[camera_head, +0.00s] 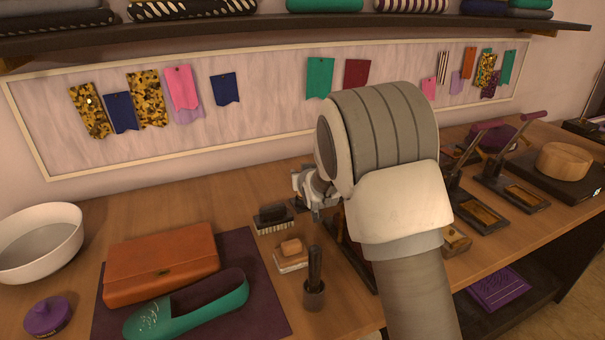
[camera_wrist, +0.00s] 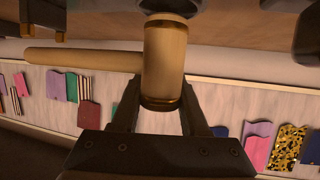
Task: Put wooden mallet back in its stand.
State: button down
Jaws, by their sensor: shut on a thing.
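The wooden mallet shows in the wrist view, with a pale barrel-shaped head (camera_wrist: 164,62) and dark bands at its ends. Its tapered handle (camera_wrist: 80,58) points left. My gripper (camera_wrist: 160,95) has one finger on each side of the head and is shut on it. In the head view my gripper (camera_head: 318,192) is above the workbench, left of my forearm, and the mallet is hidden there. A dark frame (camera_head: 352,250) stands on the bench, partly covered by my arm; I cannot tell whether it is the mallet's stand.
A small dark pot (camera_head: 314,296) holding a dark tool, a brush (camera_head: 272,220) and a block on a tray (camera_head: 291,262) stand near my gripper. An orange wallet (camera_head: 160,265) and green shoe (camera_head: 190,305) lie left. Dark presses (camera_head: 515,190) stand right. A shelf hangs above.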

jog(key=shift+f, duration=0.15)
jog(key=shift+f+b, duration=0.7)
jog(key=shift+b, duration=0.2)
jog(key=shift+c, duration=1.7)
grip_release()
jog(key=shift+s, duration=0.15)
jog(key=p+v, duration=0.1)
jog(key=v, duration=1.6)
jog(key=shift+p, duration=0.4)
jog(key=shift+s, duration=0.1)
